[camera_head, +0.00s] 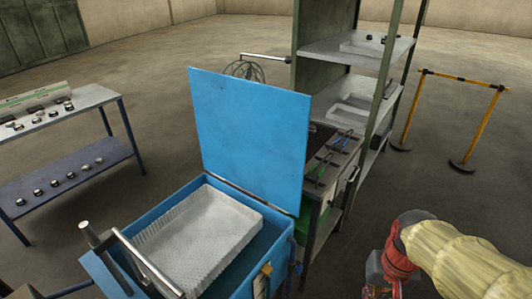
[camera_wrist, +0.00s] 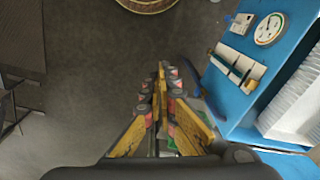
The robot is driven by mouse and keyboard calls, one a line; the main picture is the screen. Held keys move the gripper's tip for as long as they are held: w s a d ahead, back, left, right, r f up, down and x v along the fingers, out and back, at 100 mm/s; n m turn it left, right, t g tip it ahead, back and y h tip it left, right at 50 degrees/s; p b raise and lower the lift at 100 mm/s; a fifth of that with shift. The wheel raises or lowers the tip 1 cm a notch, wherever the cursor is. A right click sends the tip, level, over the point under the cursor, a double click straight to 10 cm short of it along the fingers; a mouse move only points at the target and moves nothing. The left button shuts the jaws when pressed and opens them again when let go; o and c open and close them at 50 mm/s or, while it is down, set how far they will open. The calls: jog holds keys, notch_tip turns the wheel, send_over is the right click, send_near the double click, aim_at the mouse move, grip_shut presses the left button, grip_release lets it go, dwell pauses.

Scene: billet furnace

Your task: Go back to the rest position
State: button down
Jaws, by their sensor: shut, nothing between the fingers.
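My gripper (camera_wrist: 162,72) shows in the wrist view with its two yellow-faced fingers meeting at the tips. It is shut and empty, above the dark floor. The side of the blue furnace box (camera_wrist: 228,75) stands to its right, apart from it. In the head view my arm, in a yellow sleeve with a red joint, is at the lower right, and the fingers cannot be made out there.
The blue box (camera_head: 98,272) has its lid (camera_head: 248,130) raised and a white mesh basket (camera_head: 200,238) inside. A shelf rack (camera_head: 330,52) and a tool-topped bench (camera_head: 335,165) stand behind it. A yellow barrier (camera_head: 455,78) is at right; a parts table (camera_head: 90,97) is at left.

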jog(key=s+a+r+n+t, duration=0.3)
jog(key=a+r+t, duration=0.1)
jog(key=r, duration=0.8)
jog(key=shift+a+t, duration=0.4)
jog(key=shift+a, duration=0.5)
